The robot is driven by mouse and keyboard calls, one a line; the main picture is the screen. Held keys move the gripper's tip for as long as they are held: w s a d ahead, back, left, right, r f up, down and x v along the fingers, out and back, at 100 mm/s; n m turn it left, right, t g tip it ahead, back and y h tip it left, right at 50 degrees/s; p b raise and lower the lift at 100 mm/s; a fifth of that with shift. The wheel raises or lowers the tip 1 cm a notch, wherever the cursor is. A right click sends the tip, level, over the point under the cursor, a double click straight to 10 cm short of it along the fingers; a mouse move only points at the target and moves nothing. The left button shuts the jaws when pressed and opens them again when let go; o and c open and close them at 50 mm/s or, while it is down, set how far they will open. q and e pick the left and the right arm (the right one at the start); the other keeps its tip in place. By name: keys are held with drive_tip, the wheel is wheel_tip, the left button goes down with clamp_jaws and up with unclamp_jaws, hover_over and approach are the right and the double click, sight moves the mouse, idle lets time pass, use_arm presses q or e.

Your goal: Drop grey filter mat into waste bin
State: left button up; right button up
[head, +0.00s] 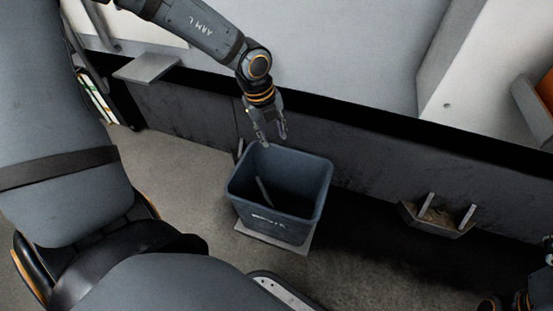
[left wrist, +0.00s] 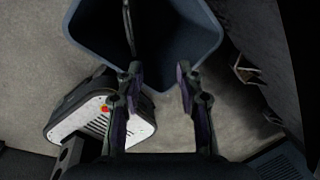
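The waste bin (head: 310,222) is a dark blue-grey open tub standing upright on a light base plate on the floor. Its rim (left wrist: 205,40) also shows at the top of the left wrist view. A thin, pale grey strip (head: 263,192) leans inside the bin and looks like the filter mat seen edge-on. A thin upright edge (left wrist: 128,25) shows in the bin in the left wrist view. My left gripper (head: 272,138) is open and empty, pointing down above the bin's back rim. Its fingertips (left wrist: 158,75) are well apart.
A dark machine front (head: 360,165) runs close behind the bin. A small tray with two pale uprights (head: 437,216) juts from it at the right. A grey ledge (head: 147,66) sticks out at the upper left. Bare floor (head: 190,175) lies left of the bin.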

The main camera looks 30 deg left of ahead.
use_arm(q)
wheel_tip(320, 180, up, 11)
drive_tip(key=s+a, duration=0.1)
drive_tip(key=s, duration=0.1)
drive_tip(key=shift+r, duration=0.15)
drive_tip(key=shift+a, duration=0.1)
idle(0.4)
